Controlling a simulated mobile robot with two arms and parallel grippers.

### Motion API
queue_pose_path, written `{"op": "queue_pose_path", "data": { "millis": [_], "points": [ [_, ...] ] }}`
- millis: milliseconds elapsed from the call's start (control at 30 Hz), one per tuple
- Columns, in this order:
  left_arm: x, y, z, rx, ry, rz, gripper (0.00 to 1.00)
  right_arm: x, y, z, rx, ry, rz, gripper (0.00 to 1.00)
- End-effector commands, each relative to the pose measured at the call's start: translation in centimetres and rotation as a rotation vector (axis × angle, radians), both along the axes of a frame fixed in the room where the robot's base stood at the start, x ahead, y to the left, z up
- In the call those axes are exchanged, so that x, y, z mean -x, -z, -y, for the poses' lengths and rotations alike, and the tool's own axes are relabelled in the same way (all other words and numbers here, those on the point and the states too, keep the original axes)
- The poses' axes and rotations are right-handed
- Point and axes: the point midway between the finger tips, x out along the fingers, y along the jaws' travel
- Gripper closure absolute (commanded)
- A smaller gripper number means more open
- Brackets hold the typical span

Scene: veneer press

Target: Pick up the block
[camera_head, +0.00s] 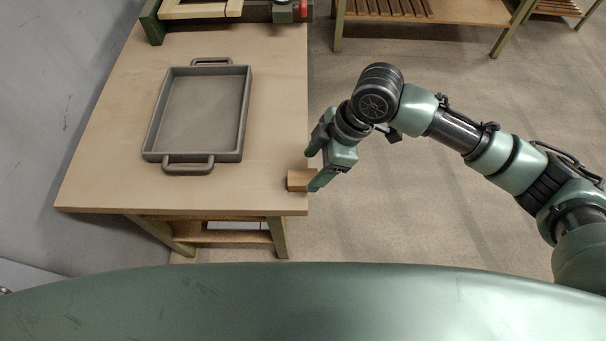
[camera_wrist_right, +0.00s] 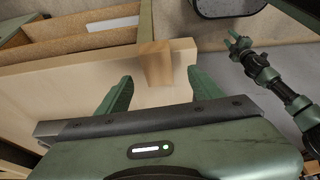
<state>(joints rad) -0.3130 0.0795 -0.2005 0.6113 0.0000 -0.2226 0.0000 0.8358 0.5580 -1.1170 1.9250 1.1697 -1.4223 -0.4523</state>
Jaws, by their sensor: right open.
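The wooden block (camera_head: 297,180) sits at the right edge of the table, near its front corner, in the head view. My right gripper (camera_head: 313,169) is open at the block, coming from the right, and partly covers it. In the right wrist view the block (camera_wrist_right: 155,62) lies ahead of the two spread green fingers (camera_wrist_right: 161,92), roughly midway between their lines. I cannot see contact with either finger. My left gripper (camera_wrist_right: 238,43) shows small in the right wrist view, away from the block; its opening is unclear.
A grey tray (camera_head: 238,130) with two handles lies empty on the table (camera_head: 110,185), left of the block. A green-framed fixture (camera_head: 258,12) stands at the table's far end. Slatted benches (camera_head: 440,12) stand at the back. The floor right of the table is clear.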

Motion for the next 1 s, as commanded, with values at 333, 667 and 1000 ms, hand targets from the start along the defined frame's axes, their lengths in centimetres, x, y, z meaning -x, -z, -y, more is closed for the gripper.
{"op": "queue_pose_path", "data": {
  "millis": [333,667,1000],
  "points": [
    [-1.8,-1.5,0.1,0.003,0.0,0.027,0.62,0.3,3.8,-2.2,0.001,0.0,0.0,0.34],
    [-2.4,-1.5,0.1,0.004,0.0,0.036,0.62,0.3,4.0,-2.2,0.001,0.001,0.002,0.59],
    [-1.3,-1.4,0.1,0.001,0.0,0.019,0.62,0.3,3.9,-2.2,0.0,0.001,0.002,1.0]
  ]
}}
